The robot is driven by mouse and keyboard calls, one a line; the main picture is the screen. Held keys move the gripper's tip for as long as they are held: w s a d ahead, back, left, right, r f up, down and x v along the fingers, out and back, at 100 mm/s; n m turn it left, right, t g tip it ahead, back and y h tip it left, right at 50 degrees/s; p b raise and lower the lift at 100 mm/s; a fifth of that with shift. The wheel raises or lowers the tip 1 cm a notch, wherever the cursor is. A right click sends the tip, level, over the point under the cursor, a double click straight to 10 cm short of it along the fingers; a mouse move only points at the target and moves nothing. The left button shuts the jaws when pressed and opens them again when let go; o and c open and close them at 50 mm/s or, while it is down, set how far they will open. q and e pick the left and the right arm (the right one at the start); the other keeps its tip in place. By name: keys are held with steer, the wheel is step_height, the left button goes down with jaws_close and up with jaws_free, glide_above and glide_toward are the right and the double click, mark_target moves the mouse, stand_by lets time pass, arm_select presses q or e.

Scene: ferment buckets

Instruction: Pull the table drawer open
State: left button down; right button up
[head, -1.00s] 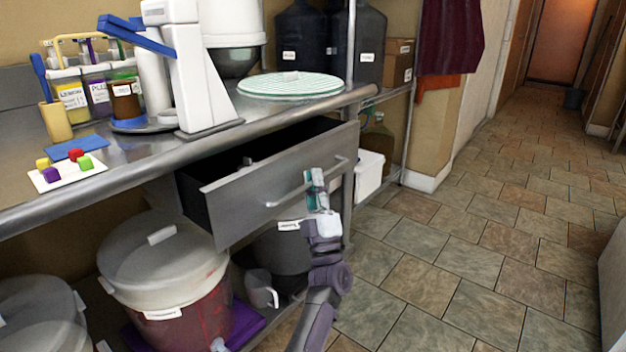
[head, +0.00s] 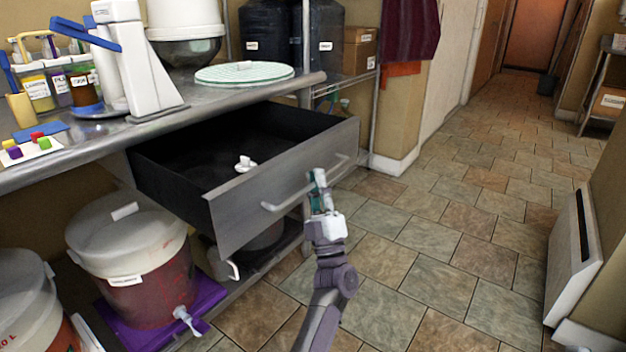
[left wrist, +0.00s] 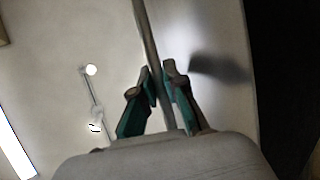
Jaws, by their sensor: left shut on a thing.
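The table drawer (head: 235,215) is a grey metal box under the steel table and stands well open, with its dark inside showing. A long bar handle (head: 285,200) runs across its front; it also shows in the left wrist view (left wrist: 149,35). My left gripper (head: 319,180) is shut on the handle, toward its right part. In the left wrist view the two green-sided fingers (left wrist: 161,85) close around the bar. A small white object (head: 245,164) lies in the drawer. My right gripper is not in view.
Lidded buckets (head: 127,240) stand below, left of the drawer. The tiled floor in front is clear; a white panel (head: 575,260) stands at right.

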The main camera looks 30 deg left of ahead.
arm_select(q)
steer(key=shift+d+f, duration=0.1)
steer(key=shift+f, duration=0.05)
steer(key=c, duration=1.5)
jaws_free()
steer(key=v, duration=0.7)
steer(key=shift+s+d+f, duration=0.1)
steer(key=shift+s+f, duration=0.05)
